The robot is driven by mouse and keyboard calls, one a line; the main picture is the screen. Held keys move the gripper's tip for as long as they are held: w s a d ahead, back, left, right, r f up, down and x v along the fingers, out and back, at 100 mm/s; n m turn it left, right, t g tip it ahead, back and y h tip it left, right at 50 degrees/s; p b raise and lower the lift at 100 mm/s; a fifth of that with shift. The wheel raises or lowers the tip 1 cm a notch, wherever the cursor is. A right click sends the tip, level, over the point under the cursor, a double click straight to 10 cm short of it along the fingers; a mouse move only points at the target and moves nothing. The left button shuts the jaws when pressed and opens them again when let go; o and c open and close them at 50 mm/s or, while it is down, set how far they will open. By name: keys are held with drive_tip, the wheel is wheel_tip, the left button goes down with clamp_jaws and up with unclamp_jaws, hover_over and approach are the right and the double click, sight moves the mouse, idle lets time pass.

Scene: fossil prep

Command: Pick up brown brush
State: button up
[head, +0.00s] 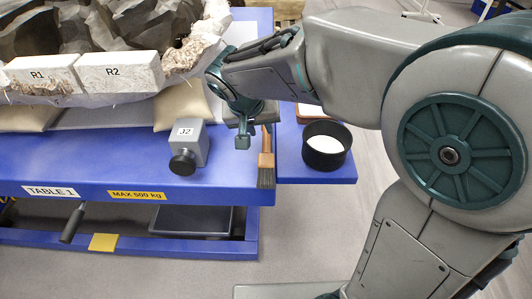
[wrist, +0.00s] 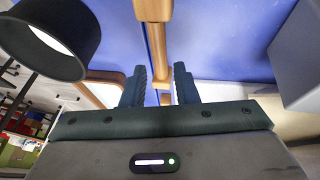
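The brown brush (head: 265,158) lies along the right edge of the blue table, its dark bristles at the near end. In the wrist view, its wooden handle (wrist: 157,42) runs downward between the two fingers. My gripper (wrist: 159,80) is open, with a finger on each side of the handle and visible gaps to it. In the head view, my gripper (head: 243,132) is at the table's right end, just left of the brush. The far end of the handle is partly hidden by my gripper. I cannot tell the exact height of the fingers above the brush.
A black bowl (head: 327,158) with white contents stands right of the brush on a lower blue surface. A grey block marked J2 (head: 190,142) stands to the left. A large rock tray with R1 and R2 blocks (head: 121,72) is behind. The table front (head: 110,178) is clear.

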sight(265, 138)
drive_tip(key=b+x, duration=0.1)
drive_tip(key=x, duration=0.5)
drive_tip(key=shift+w+d+f+b, duration=0.1)
drive_tip(key=shift+w+f+b, duration=0.05)
drive_tip(key=shift+f+b, duration=0.2)
drive_tip(key=shift+r, duration=0.1)
clamp_jaws()
